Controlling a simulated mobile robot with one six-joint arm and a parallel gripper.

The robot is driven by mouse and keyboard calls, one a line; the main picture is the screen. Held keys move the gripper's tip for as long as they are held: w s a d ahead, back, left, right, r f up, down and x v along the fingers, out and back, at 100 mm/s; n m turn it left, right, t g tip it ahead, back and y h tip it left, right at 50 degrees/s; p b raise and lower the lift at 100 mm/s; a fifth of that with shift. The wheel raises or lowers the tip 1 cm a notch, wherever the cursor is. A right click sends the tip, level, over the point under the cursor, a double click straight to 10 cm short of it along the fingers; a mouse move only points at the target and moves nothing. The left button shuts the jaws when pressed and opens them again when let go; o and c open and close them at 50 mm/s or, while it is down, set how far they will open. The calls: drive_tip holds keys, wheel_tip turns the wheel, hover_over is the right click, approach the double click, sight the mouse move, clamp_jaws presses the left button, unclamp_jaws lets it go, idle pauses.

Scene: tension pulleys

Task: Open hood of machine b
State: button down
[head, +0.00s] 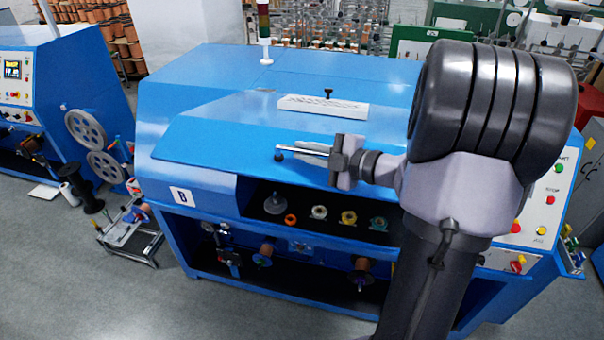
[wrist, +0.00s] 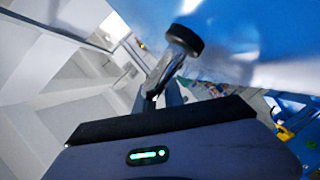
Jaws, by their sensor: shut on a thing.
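Machine B is the large blue machine in the middle of the head view, with a white "B" label (head: 182,196) on its front left. Its blue hood (head: 235,140) slopes over the front, above an opening with several pulleys. The hood handle (head: 279,154) is a dark knob on a short metal stem at the hood's front edge. My gripper (head: 325,153) reaches it from the right and is shut on the handle. In the wrist view the round black knob (wrist: 185,40) stands out beyond the fingers, close to the blue hood surface (wrist: 250,40). The fingertips are partly hidden there.
A control panel with buttons (head: 535,215) is at the machine's right side, partly behind my arm. Another blue machine (head: 60,90) with grey reels stands at the left. A small metal stand (head: 130,235) is on the floor between them. Grey floor is free at the front left.

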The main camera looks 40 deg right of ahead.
drive_tip(key=shift+w+d+r, duration=0.15)
drive_tip(key=shift+d+r, duration=0.1)
drive_tip(key=shift+r, duration=0.55)
drive_tip(key=shift+w+d+r, duration=0.15)
drive_tip(key=shift+d+r, duration=0.05)
drive_tip(key=shift+r, duration=0.6)
drive_tip(key=c, duration=1.5)
unclamp_jaws()
drive_tip(key=shift+o, duration=0.2)
drive_tip(key=b+v, duration=0.3)
drive_tip(key=v, duration=1.4)
drive_tip(key=shift+s, duration=0.2)
drive_tip(key=shift+w, duration=0.1)
